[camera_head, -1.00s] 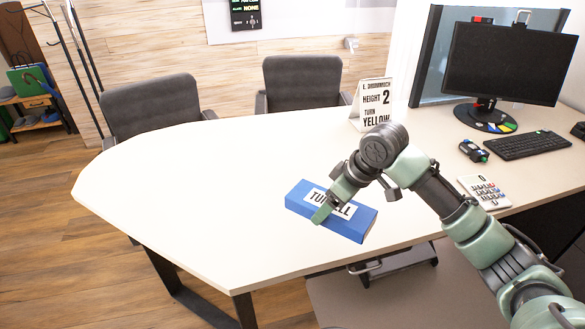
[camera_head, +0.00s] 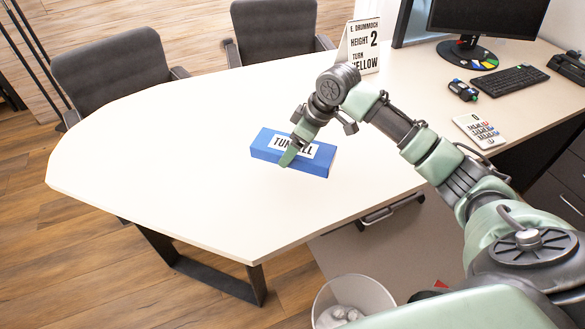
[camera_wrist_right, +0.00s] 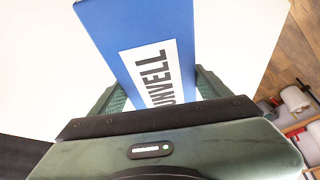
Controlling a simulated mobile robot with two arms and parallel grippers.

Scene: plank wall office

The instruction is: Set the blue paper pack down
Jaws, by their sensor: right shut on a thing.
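The blue paper pack (camera_head: 318,165) with a white lettered label is over the pale desk (camera_head: 180,190), near its middle. My right gripper (camera_head: 291,150) comes in from the right and is shut on the pack, one green finger showing across the label. In the right wrist view the pack (camera_wrist_right: 128,30) lies between the two green fingers (camera_wrist_right: 160,92). I cannot tell whether the pack's underside touches the desk. My left gripper is not in view.
Two grey chairs (camera_head: 118,80) (camera_head: 272,30) stand behind the desk. A bin (camera_head: 352,298) is on the floor in front. The left desk top is clear.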

